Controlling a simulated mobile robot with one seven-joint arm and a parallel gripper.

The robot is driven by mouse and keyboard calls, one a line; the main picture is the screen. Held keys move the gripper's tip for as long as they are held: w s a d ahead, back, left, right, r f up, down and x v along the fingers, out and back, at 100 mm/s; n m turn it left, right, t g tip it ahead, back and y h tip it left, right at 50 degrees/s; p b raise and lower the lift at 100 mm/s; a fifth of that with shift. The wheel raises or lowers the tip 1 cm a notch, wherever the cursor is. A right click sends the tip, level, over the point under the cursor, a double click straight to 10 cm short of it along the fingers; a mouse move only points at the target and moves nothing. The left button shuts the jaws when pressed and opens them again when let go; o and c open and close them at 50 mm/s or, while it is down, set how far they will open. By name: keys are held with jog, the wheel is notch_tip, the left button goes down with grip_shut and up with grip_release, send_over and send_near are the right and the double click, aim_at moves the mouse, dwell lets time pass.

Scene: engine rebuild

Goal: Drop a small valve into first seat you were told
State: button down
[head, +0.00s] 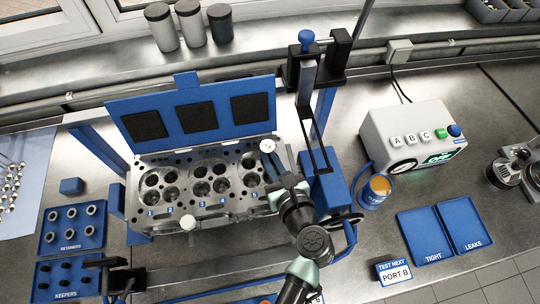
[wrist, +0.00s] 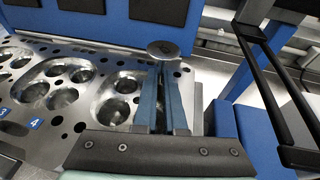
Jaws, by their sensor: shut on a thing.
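The cylinder head (head: 205,185) lies on the bench with its chambers facing up. Small numbered labels run along its front, and the label 4 (wrist: 36,124) shows in the wrist view. My gripper (head: 272,165) is over the right end of the head, shut on a small valve (head: 268,146). The valve's round grey disc (wrist: 163,48) sits on top of the blue fingertips in the wrist view. Its stem is hidden between the fingers. The chamber just left of my fingers shows round valve seats (wrist: 126,85). The valve is above the head, apart from the seats.
A blue panel (head: 190,92) with black pads stands behind the head. A blue fixture with a black lever (head: 312,120) rises close to my gripper's right. The grey tester box (head: 412,135), an orange-topped cup (head: 381,186) and blue trays (head: 419,237) are further right. Retainer and keeper trays are left.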

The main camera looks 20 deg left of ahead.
jog(key=c, duration=0.9)
grip_release()
